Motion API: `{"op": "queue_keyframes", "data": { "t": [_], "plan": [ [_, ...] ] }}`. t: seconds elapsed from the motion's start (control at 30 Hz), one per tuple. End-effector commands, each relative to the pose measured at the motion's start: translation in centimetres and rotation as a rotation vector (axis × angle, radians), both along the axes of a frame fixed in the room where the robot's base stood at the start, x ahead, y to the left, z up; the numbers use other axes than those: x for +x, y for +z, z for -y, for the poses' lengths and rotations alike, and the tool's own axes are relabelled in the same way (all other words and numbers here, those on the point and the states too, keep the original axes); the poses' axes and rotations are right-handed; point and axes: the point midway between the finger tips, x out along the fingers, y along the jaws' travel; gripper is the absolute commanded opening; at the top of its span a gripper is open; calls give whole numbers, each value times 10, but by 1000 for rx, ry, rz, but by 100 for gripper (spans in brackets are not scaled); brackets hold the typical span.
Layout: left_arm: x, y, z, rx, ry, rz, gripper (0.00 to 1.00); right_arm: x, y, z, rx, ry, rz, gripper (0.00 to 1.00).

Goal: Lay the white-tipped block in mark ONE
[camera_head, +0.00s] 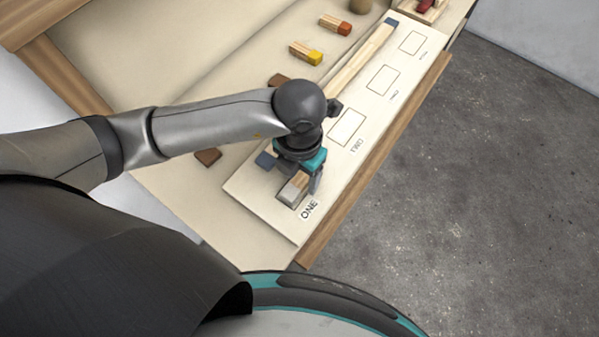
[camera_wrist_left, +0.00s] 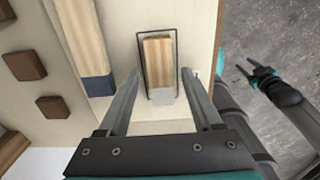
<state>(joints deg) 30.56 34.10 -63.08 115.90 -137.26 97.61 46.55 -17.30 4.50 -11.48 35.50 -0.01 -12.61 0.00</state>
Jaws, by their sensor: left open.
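The white-tipped block (camera_wrist_left: 157,62) is plain wood with a pale grey-white end. In the left wrist view it lies inside a dark rectangular outline, with its white end toward my gripper. In the head view the block (camera_head: 291,193) lies in the outline beside the word ONE (camera_head: 309,210) on the pale board (camera_head: 242,188). My left gripper (camera_wrist_left: 161,74) is open, its fingers on either side of the block with gaps showing. In the head view the gripper (camera_head: 304,178) partly covers the block. My right gripper (camera_wrist_left: 254,72) shows small over the floor; its jaw state is unclear.
A long wooden bar (camera_head: 358,58) with blue ends lies along the board beside the marks. Other outlines (camera_head: 383,80) are empty. Yellow-tipped (camera_head: 314,58) and orange-tipped (camera_head: 344,28) blocks and brown pieces (camera_head: 208,157) lie on the bench. A wooden edge strip (camera_head: 378,150) borders the bench.

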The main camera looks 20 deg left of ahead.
Motion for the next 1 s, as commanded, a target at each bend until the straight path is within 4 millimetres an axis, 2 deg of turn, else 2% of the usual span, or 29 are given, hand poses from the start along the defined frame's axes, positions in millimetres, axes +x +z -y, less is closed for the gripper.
{"op": "queue_keyframes", "data": {
  "t": [0.3,0.5,0.7,1.0],
  "plan": [
    [2,69,0,-3,-2,8,66,1,11,-1,1,-1,1,50],
    [2,104,1,-3,-1,5,66,1,15,-1,1,-1,2,50],
    [1,119,0,-1,-1,3,66,1,17,-1,1,-1,2,50],
    [0,120,0,-1,0,1,66,2,16,0,1,-1,3,50]
  ]
}}
